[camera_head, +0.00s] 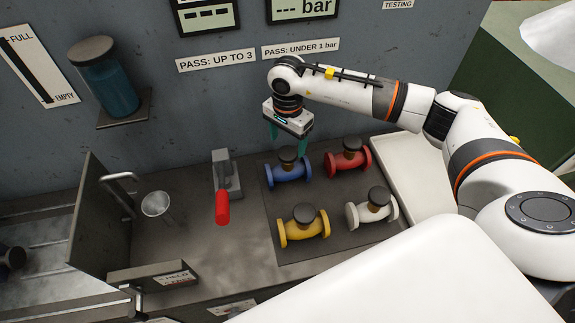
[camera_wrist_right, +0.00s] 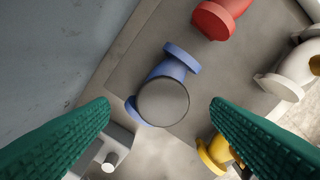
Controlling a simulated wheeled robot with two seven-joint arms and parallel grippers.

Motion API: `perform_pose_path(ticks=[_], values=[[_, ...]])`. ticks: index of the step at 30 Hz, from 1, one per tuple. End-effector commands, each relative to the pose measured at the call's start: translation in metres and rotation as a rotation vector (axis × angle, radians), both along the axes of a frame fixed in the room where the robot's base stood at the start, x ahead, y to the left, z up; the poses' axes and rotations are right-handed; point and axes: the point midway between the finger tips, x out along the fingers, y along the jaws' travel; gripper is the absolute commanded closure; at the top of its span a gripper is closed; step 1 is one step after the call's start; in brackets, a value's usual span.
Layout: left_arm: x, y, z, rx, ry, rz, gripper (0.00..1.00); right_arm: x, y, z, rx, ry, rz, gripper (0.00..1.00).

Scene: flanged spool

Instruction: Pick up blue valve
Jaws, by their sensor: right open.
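The blue valve (camera_head: 288,168) lies on a dark mat, at its back left, with a dark round cap on top. In the right wrist view the blue valve (camera_wrist_right: 172,68) is below and between the fingers, its grey cap facing the camera. My right gripper (camera_head: 288,143) is above the blue valve, with its green fingers (camera_wrist_right: 160,108) spread apart and nothing between them that it holds. The fingers look apart from the valve. My left gripper does not show in either view.
A red valve (camera_head: 348,157), a yellow valve (camera_head: 303,226) and a white valve (camera_head: 372,208) share the mat (camera_head: 265,210). A fixture with a red handle (camera_head: 222,206) stands left of the mat. A wall is close behind. A pale tray (camera_head: 408,165) is at right.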

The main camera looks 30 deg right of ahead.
Motion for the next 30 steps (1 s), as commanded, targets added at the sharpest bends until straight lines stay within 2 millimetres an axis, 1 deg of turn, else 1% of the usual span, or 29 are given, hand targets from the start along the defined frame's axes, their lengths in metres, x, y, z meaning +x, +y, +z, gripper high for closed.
perform_pose_path(ticks=[2, 6, 9, 12, 19, 20, 30], values=[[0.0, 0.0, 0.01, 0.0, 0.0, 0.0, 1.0, -0.002, 0.001, -0.005, 0.0, 0.004, 0.001, 0.28], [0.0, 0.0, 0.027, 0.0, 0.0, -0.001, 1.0, -0.005, 0.002, -0.024, 0.0, 0.007, 0.0, 0.28], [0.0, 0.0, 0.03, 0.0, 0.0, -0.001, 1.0, -0.004, 0.003, -0.04, 0.0, 0.004, 0.0, 0.28], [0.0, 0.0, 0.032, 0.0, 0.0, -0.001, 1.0, -0.004, 0.002, -0.048, 0.001, 0.003, 0.0, 0.28], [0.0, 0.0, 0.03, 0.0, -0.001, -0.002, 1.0, -0.004, 0.002, -0.051, 0.001, 0.001, 0.0, 0.28], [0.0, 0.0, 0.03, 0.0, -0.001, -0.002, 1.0, -0.004, 0.002, -0.051, 0.001, 0.0, 0.0, 0.31], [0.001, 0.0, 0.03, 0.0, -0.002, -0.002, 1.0, -0.004, 0.002, -0.05, 0.001, 0.001, 0.0, 0.87]])
